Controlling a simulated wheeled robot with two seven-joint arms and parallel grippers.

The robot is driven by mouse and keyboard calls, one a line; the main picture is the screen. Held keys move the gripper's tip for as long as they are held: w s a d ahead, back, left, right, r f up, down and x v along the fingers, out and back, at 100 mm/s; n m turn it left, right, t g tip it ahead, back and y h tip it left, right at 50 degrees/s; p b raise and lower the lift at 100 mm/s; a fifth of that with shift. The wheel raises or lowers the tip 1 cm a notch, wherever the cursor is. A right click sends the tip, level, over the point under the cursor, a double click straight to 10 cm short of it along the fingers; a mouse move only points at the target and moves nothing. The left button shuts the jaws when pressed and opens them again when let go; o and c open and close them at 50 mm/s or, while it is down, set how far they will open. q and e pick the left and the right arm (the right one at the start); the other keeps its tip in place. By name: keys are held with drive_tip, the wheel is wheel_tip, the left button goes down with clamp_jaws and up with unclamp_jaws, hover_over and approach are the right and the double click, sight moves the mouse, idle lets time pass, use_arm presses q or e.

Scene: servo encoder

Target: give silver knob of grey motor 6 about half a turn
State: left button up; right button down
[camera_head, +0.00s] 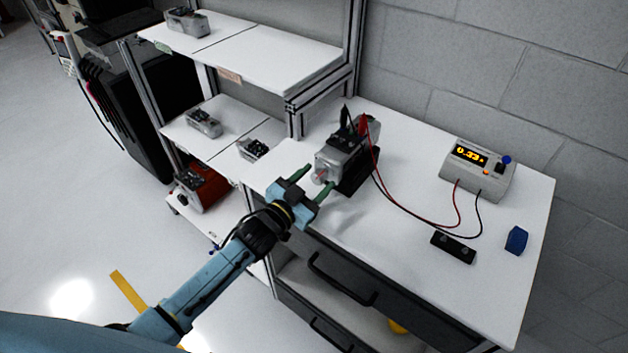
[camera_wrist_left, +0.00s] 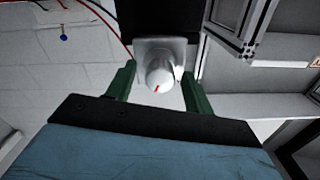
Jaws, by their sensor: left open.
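The grey motor (camera_head: 339,157) sits in a black holder on the white workbench, with a red and a black clip on its top. Its silver knob (camera_head: 320,175) faces my left gripper. In the left wrist view the knob (camera_wrist_left: 159,74) is round, with a red mark pointing down and slightly left. My left gripper (camera_head: 312,183) is open, its green fingers pointing at the motor's front. In the left wrist view the gripper (camera_wrist_left: 158,85) has one finger on each side of the knob, with a gap on both sides. My right gripper is not in view.
A meter (camera_head: 477,171) reading about 0.33 stands at the back right, wired to the clips. A black block (camera_head: 453,247) and a blue object (camera_head: 516,240) lie on the bench (camera_head: 400,262). Other motors sit on the shelves (camera_head: 270,62) at left.

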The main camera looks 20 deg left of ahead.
use_arm(q)
drive_tip(key=c, duration=1)
drive_tip(key=shift+o, duration=0.2)
drive_tip(key=shift+n, duration=0.3)
drive_tip(key=n+p, duration=0.1)
drive_tip(key=n, duration=0.1)
drive_tip(key=shift+r+n, duration=0.1)
drive_tip(key=shift+n, duration=0.2)
drive_tip(key=n+p, duration=0.1)
drive_tip(key=n, duration=0.1)
drive_tip(key=shift+n, duration=0.4)
drive_tip(key=n, duration=0.9)
drive_tip(key=shift+n, duration=0.3)
drive_tip(key=shift+n+b, duration=0.3)
